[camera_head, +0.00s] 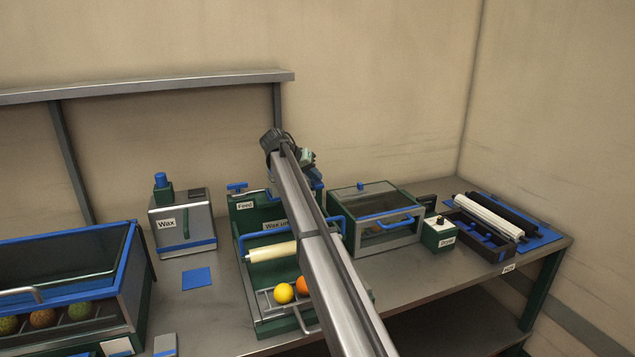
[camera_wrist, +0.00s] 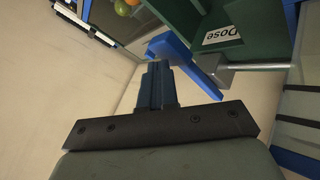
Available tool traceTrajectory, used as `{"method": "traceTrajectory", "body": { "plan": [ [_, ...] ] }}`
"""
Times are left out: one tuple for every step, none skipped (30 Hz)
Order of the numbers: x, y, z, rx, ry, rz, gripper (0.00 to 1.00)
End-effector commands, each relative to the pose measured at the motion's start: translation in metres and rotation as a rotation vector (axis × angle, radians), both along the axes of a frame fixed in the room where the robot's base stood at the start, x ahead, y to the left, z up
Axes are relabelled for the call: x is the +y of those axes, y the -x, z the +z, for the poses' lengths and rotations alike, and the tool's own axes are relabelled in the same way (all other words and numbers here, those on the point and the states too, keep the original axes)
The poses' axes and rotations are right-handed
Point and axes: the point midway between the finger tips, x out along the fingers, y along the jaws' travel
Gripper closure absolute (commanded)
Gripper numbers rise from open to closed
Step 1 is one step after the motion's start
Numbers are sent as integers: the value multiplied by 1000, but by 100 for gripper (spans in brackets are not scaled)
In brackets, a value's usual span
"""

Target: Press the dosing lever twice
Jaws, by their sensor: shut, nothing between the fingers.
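The dosing lever (camera_wrist: 185,62) is a blue bar on a dark green housing (camera_wrist: 245,35) with a "Dose" label, in the wrist view. My gripper (camera_wrist: 157,70) is shut and empty, its dark blue fingertips just left of the lever in that view. I cannot tell whether they touch the lever. In the head view my arm reaches over the green wax unit (camera_head: 273,317), and its wrist and gripper are above the unit's back. My fingertips cannot be made out there, and the arm covers part of the unit.
A grey wax container (camera_head: 183,222) with a blue cap stands left of the unit. A glass-lidded box (camera_head: 375,240) and a small knob box (camera_head: 438,232) stand right. A yellow fruit (camera_head: 283,293) and an orange (camera_head: 302,286) lie on the unit's front rack.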

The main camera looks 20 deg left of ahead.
Motion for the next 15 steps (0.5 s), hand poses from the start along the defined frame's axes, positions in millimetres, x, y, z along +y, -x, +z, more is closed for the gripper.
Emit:
{"method": "traceTrajectory", "body": {
  "plan": [
    [0, 0, -1, 0, 0, 0, 100],
    [0, 0, -1, 0, 0, 0, 100],
    [0, 0, -2, 0, 0, 0, 100],
    [0, 0, -2, 0, 0, 0, 100],
    [0, 0, -2, 0, 0, 0, 100],
    [0, 0, -2, 0, 0, 0, 100],
    [0, 0, -3, 0, 0, 0, 100],
    [0, 0, -3, 0, 0, 0, 100],
    [0, 0, -3, 0, 0, 0, 100],
    [0, 0, -4, 0, 0, 0, 100],
    [0, 0, -4, 0, 0, 0, 100],
    [0, 0, -4, 0, 0, 0, 100],
    [0, 0, -5, 0, 0, 0, 100],
    [0, 0, -5, 0, 0, 0, 100],
    [0, 0, -5, 0, 0, 0, 100]
  ]
}}
